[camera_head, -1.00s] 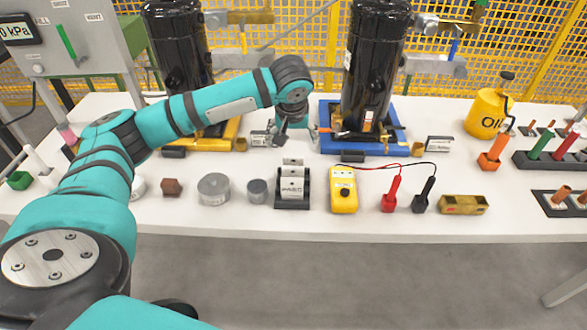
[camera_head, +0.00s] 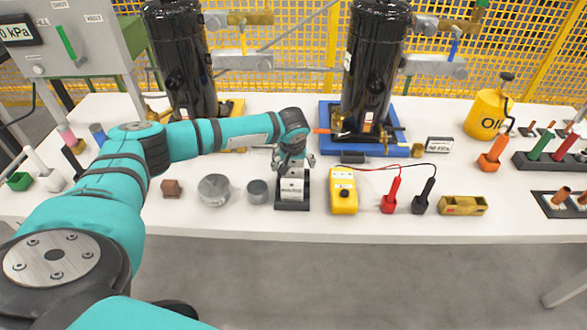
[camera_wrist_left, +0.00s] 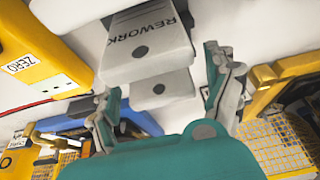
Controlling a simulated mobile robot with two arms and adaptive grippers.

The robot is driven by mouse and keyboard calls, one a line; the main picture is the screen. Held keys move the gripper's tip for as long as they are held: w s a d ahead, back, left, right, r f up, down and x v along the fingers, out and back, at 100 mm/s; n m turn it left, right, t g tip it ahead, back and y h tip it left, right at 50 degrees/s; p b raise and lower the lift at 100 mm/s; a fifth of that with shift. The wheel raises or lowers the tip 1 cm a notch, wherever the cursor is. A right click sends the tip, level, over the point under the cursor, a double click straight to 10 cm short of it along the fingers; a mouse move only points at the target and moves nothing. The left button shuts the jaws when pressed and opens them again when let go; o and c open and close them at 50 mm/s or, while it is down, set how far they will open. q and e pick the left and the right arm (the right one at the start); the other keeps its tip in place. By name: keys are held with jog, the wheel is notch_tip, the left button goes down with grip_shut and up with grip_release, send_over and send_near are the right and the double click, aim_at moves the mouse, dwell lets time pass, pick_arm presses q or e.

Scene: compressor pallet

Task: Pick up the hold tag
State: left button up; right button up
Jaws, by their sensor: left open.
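A black rack (camera_head: 292,205) near the table's front middle holds upright white tags. In the left wrist view one tag (camera_wrist_left: 148,42) reads REWORK and has a dark hole. Another white tag (camera_wrist_left: 160,88), also with a hole, stands behind it, closer to my gripper; its lettering is hidden, so I cannot tell whether it is the hold tag. My left gripper (camera_head: 294,165) is open just above the rack. In the left wrist view its fingers (camera_wrist_left: 163,85) are spread to either side of the nearer tag, with nothing clearly gripped.
A yellow meter (camera_head: 343,191) with red and black probes stands right of the rack. A small grey cylinder (camera_head: 257,192) and a larger round tin (camera_head: 214,190) are left of it. Behind, a black compressor (camera_head: 372,70) stands on a blue pallet (camera_head: 330,140).

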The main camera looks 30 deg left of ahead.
pick_arm(q)
jog(key=shift+w+f, duration=0.1)
jog(key=shift+f, duration=0.15)
jog(key=c, duration=1)
jog(key=shift+c, duration=0.2)
jog(key=shift+r, duration=0.1)
